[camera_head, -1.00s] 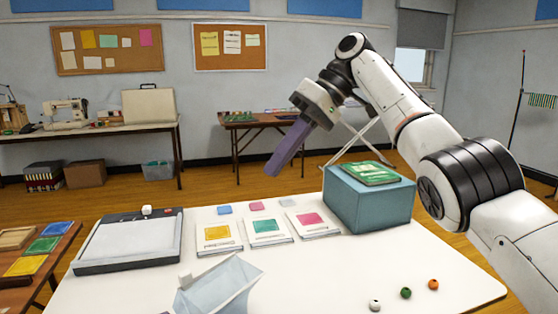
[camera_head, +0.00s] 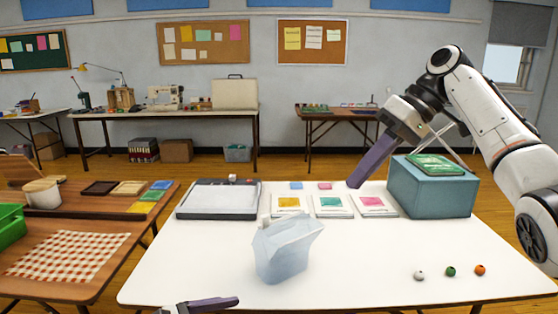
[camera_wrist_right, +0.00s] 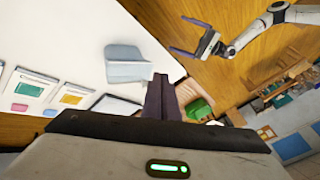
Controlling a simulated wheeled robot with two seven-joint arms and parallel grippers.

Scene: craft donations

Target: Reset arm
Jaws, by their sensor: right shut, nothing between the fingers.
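My right gripper (camera_head: 353,184) is shut and empty in the head view. Its purple fingers point down and left, above the far side of the white table, left of the teal box. In the right wrist view its fingers (camera_wrist_right: 159,80) lie together. My left gripper shows only in part at the bottom edge of the head view, with one purple finger (camera_head: 212,303). In the right wrist view the left gripper (camera_wrist_right: 176,34) has its two fingers spread apart with nothing between them. A pale blue translucent jug-like container (camera_head: 284,250) stands on the table (camera_head: 370,265), apart from both grippers.
The teal box (camera_head: 430,193) with a green book (camera_head: 436,165) stands at the table's right. A paper trimmer (camera_head: 218,199) and several colour cards (camera_head: 331,207) line the back. Three beads (camera_head: 450,272) lie at front right. A side table (camera_head: 60,285) stands left.

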